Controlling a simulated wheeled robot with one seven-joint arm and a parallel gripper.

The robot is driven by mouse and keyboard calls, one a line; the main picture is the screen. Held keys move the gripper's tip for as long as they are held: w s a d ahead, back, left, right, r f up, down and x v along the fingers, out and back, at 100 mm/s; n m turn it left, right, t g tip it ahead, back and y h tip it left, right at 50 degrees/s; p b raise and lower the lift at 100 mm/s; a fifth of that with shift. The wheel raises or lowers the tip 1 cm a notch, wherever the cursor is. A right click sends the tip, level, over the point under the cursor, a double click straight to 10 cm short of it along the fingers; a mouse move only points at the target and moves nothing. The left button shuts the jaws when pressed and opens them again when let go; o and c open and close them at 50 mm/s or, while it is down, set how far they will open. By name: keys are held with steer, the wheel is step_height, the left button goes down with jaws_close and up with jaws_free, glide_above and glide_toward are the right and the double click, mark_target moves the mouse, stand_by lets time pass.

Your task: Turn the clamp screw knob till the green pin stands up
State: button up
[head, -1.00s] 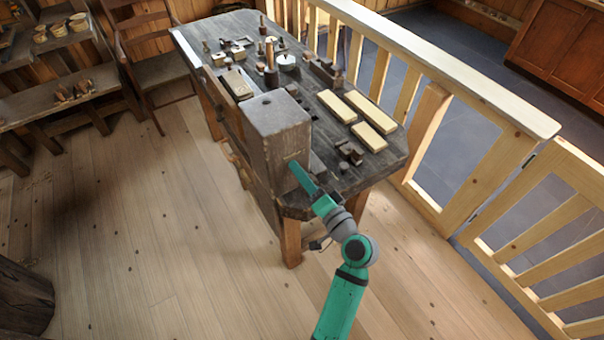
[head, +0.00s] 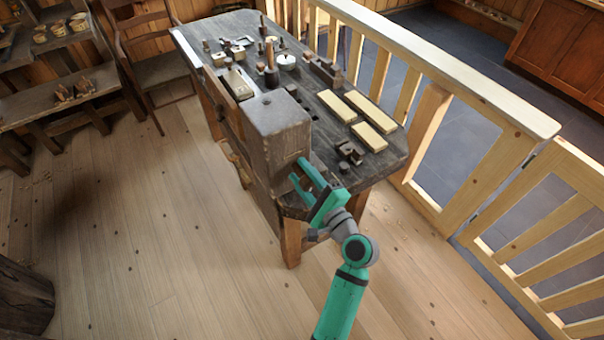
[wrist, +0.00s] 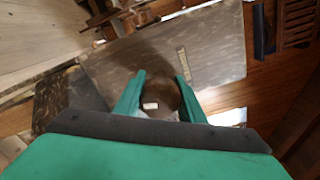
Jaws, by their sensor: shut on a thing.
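The clamp screw knob (wrist: 160,92) is a dark brown round thing with a small white mark on its front, seen in the wrist view. My gripper (wrist: 158,78) has its two green fingers on either side of the knob and is shut on it. In the head view my gripper (head: 297,169) reaches to the front of a big grey-brown wooden block (head: 277,135) at the bench's near end; the knob cannot be made out there. In the wrist view a narrow pale slot (wrist: 184,65) shows on the block's face. I cannot make out a green pin.
The workbench (head: 325,150) carries pale wooden bars (head: 370,110), a white round piece (head: 287,61) and small dark tools. A pale wooden railing (head: 440,75) runs along its right side. The plank floor (head: 140,220) at left is clear.

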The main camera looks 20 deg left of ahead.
steer(key=m, duration=0.5)
steer(key=shift+d+f, duration=0.15)
steer(key=shift+d, duration=0.05)
stand_by(0.4)
steer(key=o, duration=0.9)
steer(key=shift+o, duration=0.7)
steer(key=v, duration=1)
steer(key=shift+s+d, duration=0.25)
steer(key=shift+d, duration=0.05)
